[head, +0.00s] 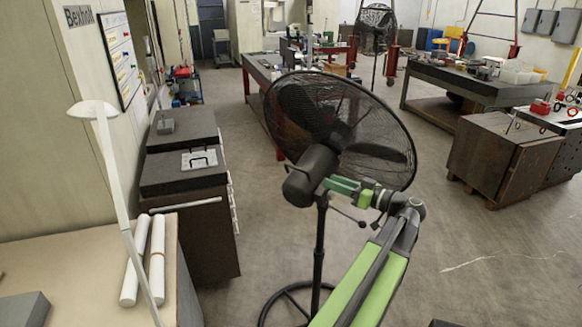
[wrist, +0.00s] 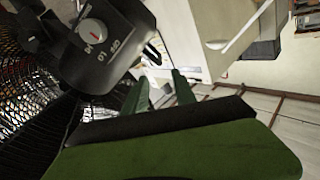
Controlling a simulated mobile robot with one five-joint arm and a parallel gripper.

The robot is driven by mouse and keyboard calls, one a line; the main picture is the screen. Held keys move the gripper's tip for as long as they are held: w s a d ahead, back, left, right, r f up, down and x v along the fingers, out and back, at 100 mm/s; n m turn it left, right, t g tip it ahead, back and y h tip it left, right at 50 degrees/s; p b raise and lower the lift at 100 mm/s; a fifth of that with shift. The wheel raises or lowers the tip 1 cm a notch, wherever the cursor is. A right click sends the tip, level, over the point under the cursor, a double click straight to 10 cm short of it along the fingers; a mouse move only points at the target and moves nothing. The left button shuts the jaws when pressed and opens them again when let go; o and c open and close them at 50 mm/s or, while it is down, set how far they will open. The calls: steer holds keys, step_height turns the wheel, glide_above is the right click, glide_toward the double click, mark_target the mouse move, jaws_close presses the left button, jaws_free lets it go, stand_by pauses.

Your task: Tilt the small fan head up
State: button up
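A black pedestal fan stands in front of me in the head view, its caged head (head: 375,135) facing away to the upper right. Its motor housing (head: 310,178) is at the back of the cage, on a thin pole (head: 319,240). In the wrist view the housing (wrist: 120,25) fills the upper left, with a grey dial (wrist: 91,32) and the cage (wrist: 30,110) beside it. My gripper (head: 334,184) is at the housing's right side. Its green fingers (wrist: 160,90) are apart, with nothing seen between them. I cannot tell whether they touch the housing.
Another black fan (head: 374,28) stands far back. Dark cabinets (head: 185,190) and a bench with white rolls and a lamp (head: 105,112) are on the left. A red-legged bench (head: 262,75) is behind the fan; a brown crate (head: 495,160) is right. Floor between is clear.

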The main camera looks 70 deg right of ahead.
mark_target(291, 167)
steer(key=x, duration=1.7)
steer(key=shift+f, duration=0.1)
steer(key=shift+s, duration=0.1)
jaws_close()
steer(key=shift+d, duration=0.1)
stand_by(0.3)
